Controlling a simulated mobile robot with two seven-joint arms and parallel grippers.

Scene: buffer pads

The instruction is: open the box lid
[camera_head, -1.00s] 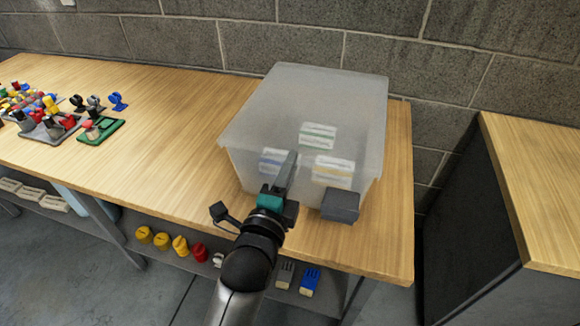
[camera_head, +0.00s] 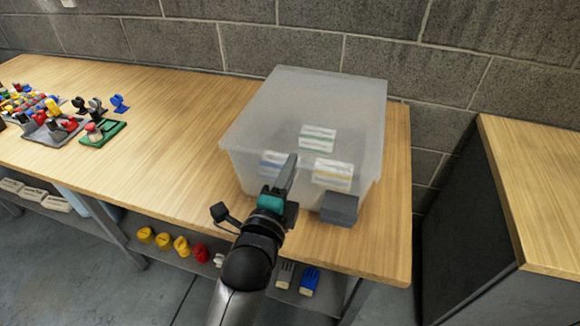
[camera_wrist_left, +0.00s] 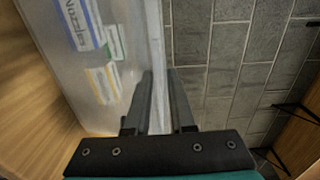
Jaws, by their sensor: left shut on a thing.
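A translucent, frosted plastic box (camera_head: 250,175) stands on the wooden workbench, with labelled packets showing through it. Its lid (camera_head: 320,95) lies flat across the top. My left gripper (camera_head: 291,158) is at the lid's front edge. In the left wrist view, the two fingers (camera_wrist_left: 158,80) lie on either side of the pale lid edge (camera_wrist_left: 154,40) and are shut on it. The packets (camera_wrist_left: 85,25) show through the plastic there. My right gripper is in neither view.
A dark grey block (camera_head: 339,208) sits at the box's front right. Coloured parts and a green holder (camera_head: 103,133) stand at the bench's left. Yellow and red pieces (camera_head: 181,245) lie on the shelf below. A block wall (camera_head: 250,45) is behind; the bench middle is clear.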

